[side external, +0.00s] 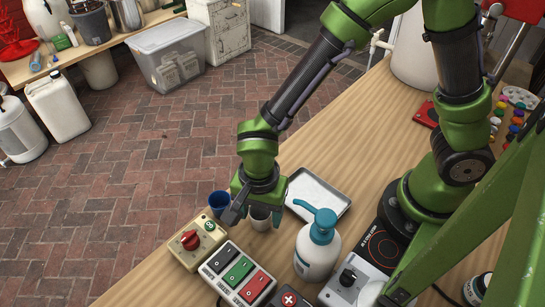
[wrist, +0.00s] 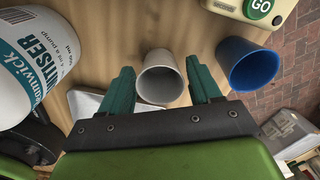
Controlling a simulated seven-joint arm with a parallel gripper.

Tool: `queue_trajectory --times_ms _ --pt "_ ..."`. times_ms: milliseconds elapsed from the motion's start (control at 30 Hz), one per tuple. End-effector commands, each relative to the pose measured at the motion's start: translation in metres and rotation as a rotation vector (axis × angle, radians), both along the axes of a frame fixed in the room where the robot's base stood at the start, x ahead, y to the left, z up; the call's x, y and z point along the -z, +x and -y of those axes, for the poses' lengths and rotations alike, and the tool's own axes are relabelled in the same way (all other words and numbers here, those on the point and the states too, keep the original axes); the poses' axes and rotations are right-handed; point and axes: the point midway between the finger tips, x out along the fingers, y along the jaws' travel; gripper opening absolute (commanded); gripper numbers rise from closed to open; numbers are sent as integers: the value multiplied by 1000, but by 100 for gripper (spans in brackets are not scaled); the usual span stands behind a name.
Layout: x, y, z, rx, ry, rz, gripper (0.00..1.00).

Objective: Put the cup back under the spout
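A grey cup (side external: 261,217) stands on the wooden table below my gripper (side external: 255,214). In the wrist view the grey cup (wrist: 160,80) sits between the two green fingers of my gripper (wrist: 160,66), with a gap on each side. My gripper is open. A blue cup (side external: 218,200) stands just left of it; in the wrist view the blue cup (wrist: 247,63) is right of the right finger. A sanitiser bottle (side external: 318,245) has a teal pump spout (side external: 317,212). I cannot tell which spout the task means.
A beige box with a red knob (side external: 190,240) and a switch panel (side external: 238,272) lie in front of the cups. A white tray (side external: 316,194) lies behind. A hotplate (side external: 381,246) is at right. The table behind the tray is mostly clear.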

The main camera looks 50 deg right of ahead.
Motion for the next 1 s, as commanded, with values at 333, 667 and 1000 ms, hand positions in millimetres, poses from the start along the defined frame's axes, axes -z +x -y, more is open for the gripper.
queue_trajectory --times_ms 333,667,1000 --pt "-1 0 0 0 0 1 74" --pt "-50 1 0 1 3 7 74" --pt "-113 0 1 1 2 4 74"
